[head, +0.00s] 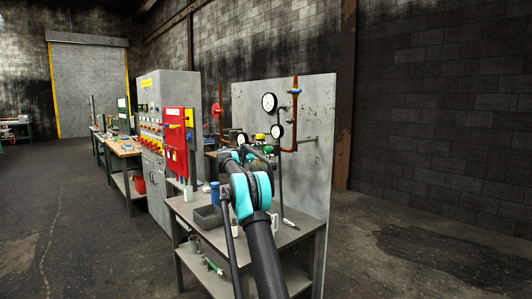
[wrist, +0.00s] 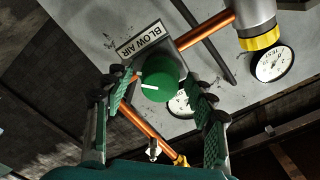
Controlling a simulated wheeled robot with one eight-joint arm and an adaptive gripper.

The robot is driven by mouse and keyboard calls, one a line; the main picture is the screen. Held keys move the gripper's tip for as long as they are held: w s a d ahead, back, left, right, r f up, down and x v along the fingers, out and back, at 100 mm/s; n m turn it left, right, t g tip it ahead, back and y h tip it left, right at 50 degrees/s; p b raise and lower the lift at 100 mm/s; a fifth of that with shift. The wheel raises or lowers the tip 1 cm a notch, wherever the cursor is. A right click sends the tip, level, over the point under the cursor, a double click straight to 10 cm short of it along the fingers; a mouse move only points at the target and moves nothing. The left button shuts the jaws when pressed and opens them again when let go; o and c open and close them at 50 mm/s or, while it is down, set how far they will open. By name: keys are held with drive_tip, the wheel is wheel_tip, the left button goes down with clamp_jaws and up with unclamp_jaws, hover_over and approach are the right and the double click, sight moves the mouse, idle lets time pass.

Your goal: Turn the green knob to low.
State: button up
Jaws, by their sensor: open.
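The green knob (wrist: 162,76) shows in the wrist view, round, with a white pointer line on its face toward the picture's left. It sits on a grey fitting beside a white "BLOW AIR" label (wrist: 140,40). My gripper (wrist: 158,88) is open, with one green-padded finger to the left and one to the right of the knob. The left finger appears close to the knob's edge; I cannot tell whether either finger touches it. No scale marking low is readable. In the head view, my arm partly hides the area around the knob.
Copper pipes (wrist: 206,30) run beside the knob. A white-faced gauge marked "TEST" (wrist: 272,62) is at the right.

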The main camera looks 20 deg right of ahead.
drive_tip(key=shift+d, duration=0.25)
drive_tip(key=c, duration=1.2)
drive_tip(key=shift+o, duration=0.2)
drive_tip(key=shift+n, duration=0.3)
